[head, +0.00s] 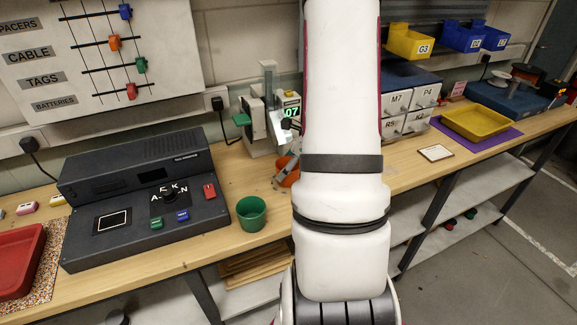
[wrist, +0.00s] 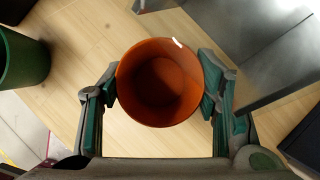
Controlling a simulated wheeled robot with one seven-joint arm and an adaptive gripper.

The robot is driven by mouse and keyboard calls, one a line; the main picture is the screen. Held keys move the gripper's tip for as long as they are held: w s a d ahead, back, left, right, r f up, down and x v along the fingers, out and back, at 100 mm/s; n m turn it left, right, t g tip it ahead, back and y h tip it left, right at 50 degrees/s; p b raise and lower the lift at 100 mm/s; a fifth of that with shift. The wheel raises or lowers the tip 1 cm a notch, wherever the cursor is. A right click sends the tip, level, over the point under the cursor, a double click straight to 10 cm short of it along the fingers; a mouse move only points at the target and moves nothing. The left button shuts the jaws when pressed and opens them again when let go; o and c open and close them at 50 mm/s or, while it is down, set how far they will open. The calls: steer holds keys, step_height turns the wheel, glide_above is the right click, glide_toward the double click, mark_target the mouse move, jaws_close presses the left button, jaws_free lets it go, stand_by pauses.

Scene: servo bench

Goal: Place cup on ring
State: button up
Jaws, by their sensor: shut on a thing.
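An orange cup (wrist: 160,85) sits between the fingers of my gripper (wrist: 161,92) in the wrist view, with its open mouth toward the camera and its inside empty. The gripper is shut on it, one green-padded finger on each side. In the head view the orange cup (head: 287,168) shows just left of my arm, near the white bench machine; my arm hides most of the gripper. A green cup (head: 251,213) stands upright near the bench's front edge, and it also shows at the left of the wrist view (wrist: 22,62). I cannot make out a ring in either view.
A dark console (head: 140,205) with buttons stands left of the green cup. A white machine (head: 262,120) with a green display stands behind the orange cup. A white card (head: 436,153) with a dark outline and a yellow tray (head: 476,124) lie on the right, with bare wood around the card.

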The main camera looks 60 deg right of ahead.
steer(key=shift+f, duration=0.3)
steer(key=o, duration=1.2)
steer(key=shift+r, duration=0.2)
